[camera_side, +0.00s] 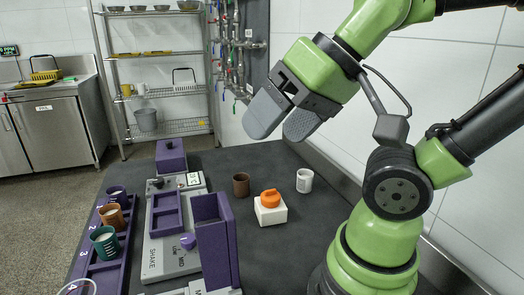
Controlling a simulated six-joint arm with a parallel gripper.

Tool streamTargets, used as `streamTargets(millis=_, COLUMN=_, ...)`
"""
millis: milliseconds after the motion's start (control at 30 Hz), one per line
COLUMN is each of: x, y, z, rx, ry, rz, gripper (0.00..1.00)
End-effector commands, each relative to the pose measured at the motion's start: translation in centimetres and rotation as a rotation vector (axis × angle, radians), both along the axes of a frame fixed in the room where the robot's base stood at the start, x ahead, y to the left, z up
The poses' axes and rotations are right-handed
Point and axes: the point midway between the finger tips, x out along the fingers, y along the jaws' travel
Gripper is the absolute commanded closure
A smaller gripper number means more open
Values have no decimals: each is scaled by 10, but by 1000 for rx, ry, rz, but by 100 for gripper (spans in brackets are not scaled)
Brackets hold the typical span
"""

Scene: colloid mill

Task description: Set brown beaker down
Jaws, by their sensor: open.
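A brown beaker (241,185) stands upright on the dark table, near the middle of the picture. My gripper (284,122) is high above the table, up and to the right of the brown beaker and clear of it. Its two grey fingers are apart and point down to the left, with nothing between them.
A white block with an orange top (270,206) and a white cup (304,180) stand right of the beaker. A purple rack (100,250) with several filled cups is at left. A tall purple holder (216,240) and a grey machine (165,250) stand between.

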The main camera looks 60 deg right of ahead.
Motion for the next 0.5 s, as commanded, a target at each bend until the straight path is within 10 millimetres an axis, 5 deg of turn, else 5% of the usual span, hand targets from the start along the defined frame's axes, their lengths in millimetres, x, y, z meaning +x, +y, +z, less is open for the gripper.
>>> streamTargets(millis=333, x=2, y=-1, z=1, rx=4, ry=4, rz=-9, gripper=21)
streamTargets(millis=500, x=27, y=-10, z=8, rx=81, ry=69, rz=-176, gripper=21)
